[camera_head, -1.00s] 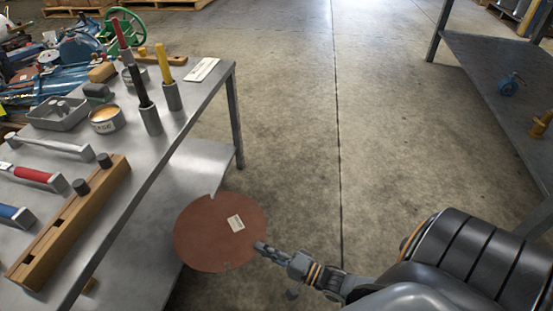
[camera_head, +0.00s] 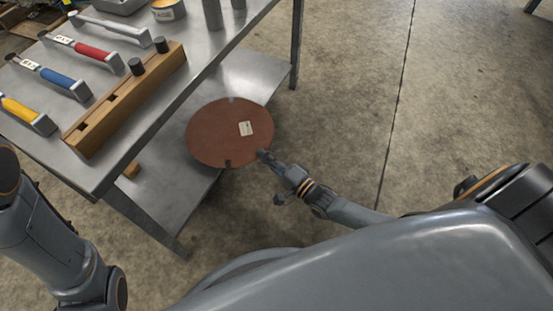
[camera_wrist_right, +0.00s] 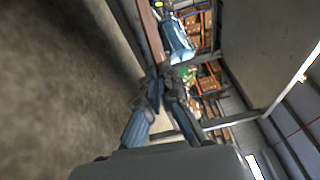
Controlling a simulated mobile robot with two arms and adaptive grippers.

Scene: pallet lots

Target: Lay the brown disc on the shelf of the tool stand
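The brown disc (camera_head: 210,140) has small notches in its rim and a pale label. It lies about flat, partly over the lower shelf (camera_head: 175,205) of the tool stand, its right part past the shelf's edge. I cannot tell whether it touches the shelf. My right gripper (camera_head: 264,156) is shut on the disc's near right rim. In the right wrist view the disc (camera_wrist_right: 149,35) is a thin brown strip seen edge-on, running to the gripper fingers (camera_wrist_right: 157,88). My left arm shows at the lower left, but its gripper is out of view.
The stand's top (camera_head: 100,178) overhangs the shelf and carries several hammers and a wooden rack (camera_head: 128,98). A small wooden block (camera_head: 132,170) lies on the shelf's left part. A stand leg (camera_head: 297,45) rises behind the disc.

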